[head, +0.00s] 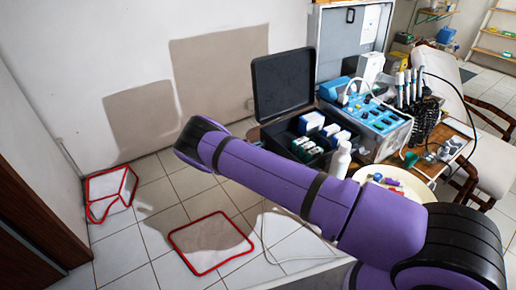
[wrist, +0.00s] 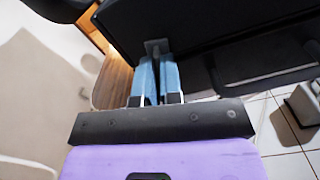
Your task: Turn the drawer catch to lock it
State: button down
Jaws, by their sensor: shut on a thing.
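In the wrist view my gripper (wrist: 157,60) has its two blue fingers closed around a small dark grey tab, the drawer catch (wrist: 157,45). The catch stands out from the edge of a black case front (wrist: 225,30). Its turned angle is hard to read because the fingertips cover part of it. In the head view my purple arm crosses the middle and hides my gripper and the catch. The black case (head: 285,133) with its raised lid (head: 284,82) stands on the table beyond my arm.
A blue dental unit (head: 372,116) stands right of the case, with a white bottle (head: 341,160) and a round tray (head: 412,190) nearby. A chair (head: 493,175) is at the right. Tiled floor with red-edged shapes (head: 210,243) lies open at the left.

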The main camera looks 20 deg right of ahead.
jog(key=shift+a+n, duration=0.1)
jog(key=shift+n, duration=1.2)
jog(key=c, duration=1.3)
grip_release()
jog(key=v, duration=1)
jog(key=shift+s+a, duration=0.15)
jog(key=shift+a, duration=0.25)
